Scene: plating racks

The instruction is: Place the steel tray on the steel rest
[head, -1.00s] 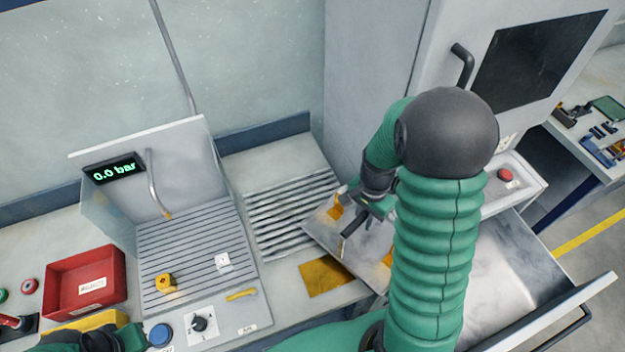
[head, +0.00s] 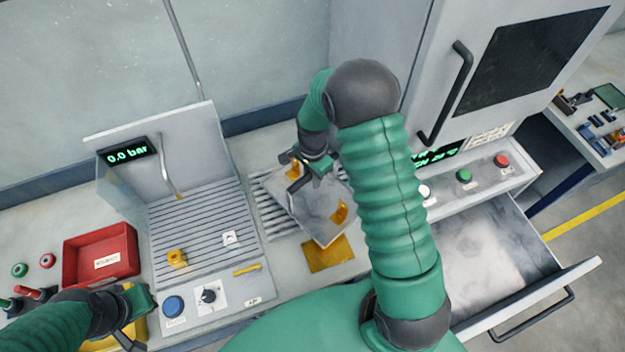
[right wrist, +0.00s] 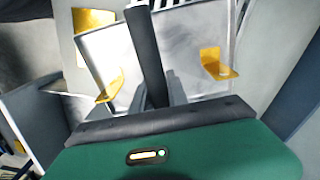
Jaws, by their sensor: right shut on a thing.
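The steel tray (head: 318,212) is a flat grey plate with two yellow brackets. My right gripper (head: 300,180) is shut on it, and it is turned at an angle over the steel rest (head: 262,188), a row of ribbed bars on the bench. The tray hides much of the rest; whether they touch I cannot tell. In the right wrist view the tray (right wrist: 195,55) spans beyond the fingers (right wrist: 160,92), a bracket on each side. My left gripper (head: 130,318) is low at the left, near a yellow bin; its jaw opening is unclear.
A yellow square (head: 328,254) lies on the bench in front of the tray. A grooved station (head: 200,228) with a spout stands left of the rest, and a red bin (head: 100,255) beyond it. An open steel drawer (head: 490,255) juts out at the right below the cabinet (head: 410,100).

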